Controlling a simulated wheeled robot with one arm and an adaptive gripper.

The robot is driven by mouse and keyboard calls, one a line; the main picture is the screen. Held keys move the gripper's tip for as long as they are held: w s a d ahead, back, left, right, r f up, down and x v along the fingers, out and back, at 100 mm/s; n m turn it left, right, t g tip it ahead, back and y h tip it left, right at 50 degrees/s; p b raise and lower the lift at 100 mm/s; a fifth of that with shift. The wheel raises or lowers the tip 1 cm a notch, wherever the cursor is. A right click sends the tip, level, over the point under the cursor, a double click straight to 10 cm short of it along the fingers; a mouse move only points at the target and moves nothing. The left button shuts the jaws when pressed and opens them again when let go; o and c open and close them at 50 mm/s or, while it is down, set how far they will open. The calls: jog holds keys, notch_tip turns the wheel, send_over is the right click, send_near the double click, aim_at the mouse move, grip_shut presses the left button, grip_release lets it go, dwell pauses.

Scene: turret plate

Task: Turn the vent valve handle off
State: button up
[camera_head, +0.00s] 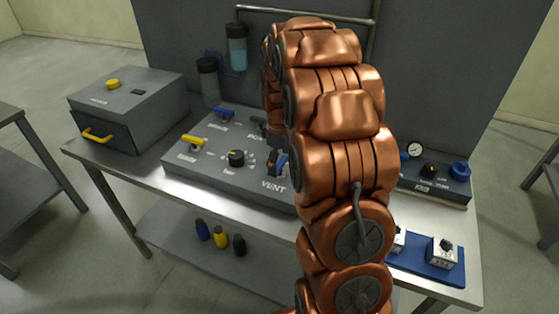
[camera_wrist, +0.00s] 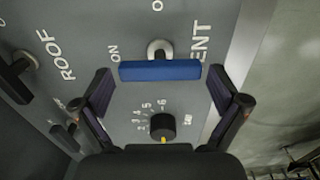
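The vent valve handle is a blue bar (camera_wrist: 160,71) on a metal stem, beside the VENT lettering in the wrist view. An ON label is just above its left end, and a cut-off label starting with O is at the top edge. My gripper (camera_wrist: 160,78) is open, with one dark finger off each end of the bar. A gap shows at both ends, and I cannot tell the depth between fingers and bar. In the head view the blue handle (camera_head: 282,163) shows just left of my copper arm, above the VENT lettering; my arm hides part of that area.
A black numbered knob (camera_wrist: 162,126) sits below the handle between my fingers, and a dark ROOF handle (camera_wrist: 16,70) is at left. The panel (camera_head: 215,172) also carries a yellow handle (camera_head: 192,140). A grey box (camera_head: 128,105) stands left; a blue tray (camera_head: 425,268) lies right.

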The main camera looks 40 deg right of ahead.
jog(key=c, duration=0.7)
jog(key=shift+f+b, duration=0.1)
jog(key=shift+b, duration=0.25)
jog(key=shift+f+m+b, duration=0.15)
jog(key=shift+m+b, duration=0.85)
jog(key=shift+b, duration=0.2)
jog(key=m+b, duration=0.3)
jog(key=b, duration=0.1)
jog(key=shift+m, duration=0.3)
jog(key=m+b, duration=0.4)
jog(key=m, duration=0.2)
jog(key=m+b, duration=0.2)
jog(key=m, duration=0.4)
jog(key=shift+r, duration=0.2)
jog(key=shift+m, duration=0.3)
